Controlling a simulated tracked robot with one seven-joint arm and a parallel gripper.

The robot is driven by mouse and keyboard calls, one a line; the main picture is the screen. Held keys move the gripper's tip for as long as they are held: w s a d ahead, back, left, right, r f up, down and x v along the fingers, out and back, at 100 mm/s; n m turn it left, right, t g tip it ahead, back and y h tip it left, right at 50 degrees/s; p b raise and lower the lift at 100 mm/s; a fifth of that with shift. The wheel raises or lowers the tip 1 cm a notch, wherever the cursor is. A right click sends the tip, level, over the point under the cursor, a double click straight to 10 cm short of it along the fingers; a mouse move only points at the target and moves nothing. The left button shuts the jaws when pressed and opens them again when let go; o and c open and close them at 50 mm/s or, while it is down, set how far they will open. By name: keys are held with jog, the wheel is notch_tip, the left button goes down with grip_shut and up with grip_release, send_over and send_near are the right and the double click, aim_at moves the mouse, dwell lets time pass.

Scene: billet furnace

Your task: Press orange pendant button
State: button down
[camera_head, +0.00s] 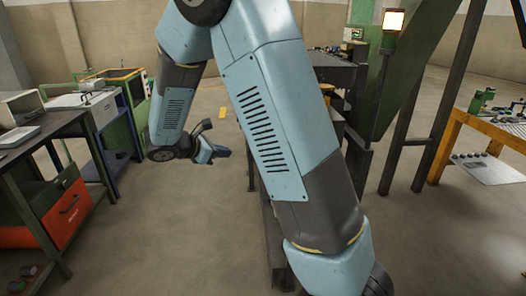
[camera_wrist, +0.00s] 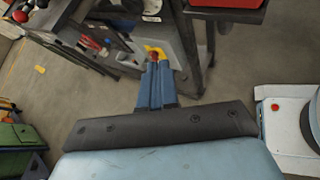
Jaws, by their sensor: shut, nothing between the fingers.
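My gripper (camera_wrist: 155,68) is shut and empty; its two blue fingers lie side by side in the wrist view. Just beyond the fingertips is a small yellow plate (camera_wrist: 162,49) with a red-orange round spot (camera_wrist: 153,55) on it, partly covered by the fingers. I cannot tell whether the fingertips touch it, or whether this is the pendant button. In the head view my gripper (camera_head: 224,153) points right, in front of the dark machine stand. No pendant button can be made out in the head view, where my arm hides much of the middle.
A dark workbench (camera_head: 44,133) with an orange drawer cabinet (camera_head: 62,211) stands at left. A dark machine table (camera_head: 333,72) is partly behind my arm. A lamp post (camera_head: 380,85) and a yellow-framed table (camera_head: 480,120) stand at right. Open floor lies at centre left.

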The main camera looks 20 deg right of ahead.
jog(key=s+d, duration=0.2)
jog(key=d, duration=0.6)
jog(key=shift+s+d, duration=0.25)
jog(key=shift+s, duration=0.15)
jog(key=shift+d, duration=0.1)
dwell(2.1)
jog(key=shift+s+d+r, duration=0.1)
jog(key=shift+s+d, duration=0.1)
jog(key=shift+d, duration=0.05)
jog(key=shift+s+d, duration=0.15)
jog(key=shift+d, duration=0.35)
dwell(0.9)
dwell(0.4)
jog(key=shift+w+a, duration=0.3)
jog(key=shift+a, duration=0.6)
jog(key=shift+a, duration=0.1)
